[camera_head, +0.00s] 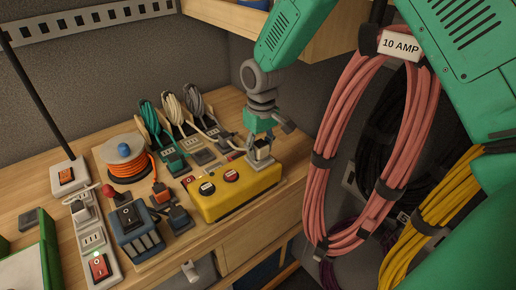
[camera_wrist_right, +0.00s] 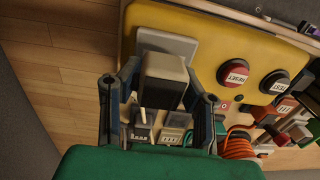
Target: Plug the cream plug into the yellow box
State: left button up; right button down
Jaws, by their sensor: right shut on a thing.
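The cream plug (camera_head: 262,153) is between the fingers of my right gripper (camera_head: 262,142), at the right end of the yellow box (camera_head: 238,192). In the right wrist view, the plug (camera_wrist_right: 163,82) shows a dark face and pale sides. It lies between both fingers of the right gripper (camera_wrist_right: 163,88), which is shut on it. The plug overlaps a grey plate (camera_wrist_right: 180,44) on the yellow box (camera_wrist_right: 205,62). I cannot tell whether its prongs are inside the socket. My left gripper is not in view.
Coiled cords in a rack (camera_head: 172,110) stand behind the box. An orange cord reel (camera_head: 125,165), a blue switch box (camera_head: 135,230) and a power strip (camera_head: 95,240) are to the left. Pink cord coils (camera_head: 325,165) hang at the right, close to my arm.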

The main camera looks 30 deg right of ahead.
jog(key=shift+d, duration=0.1)
jog(key=shift+d, duration=0.1)
jog(key=shift+p, duration=0.35)
jog(key=shift+a, duration=0.3)
jog(key=shift+d+f, duration=0.15)
jog(key=shift+f, duration=0.4)
jog(key=shift+s+f+b, duration=0.2)
jog(key=shift+f+b, duration=0.05)
jog(key=shift+b, duration=0.1)
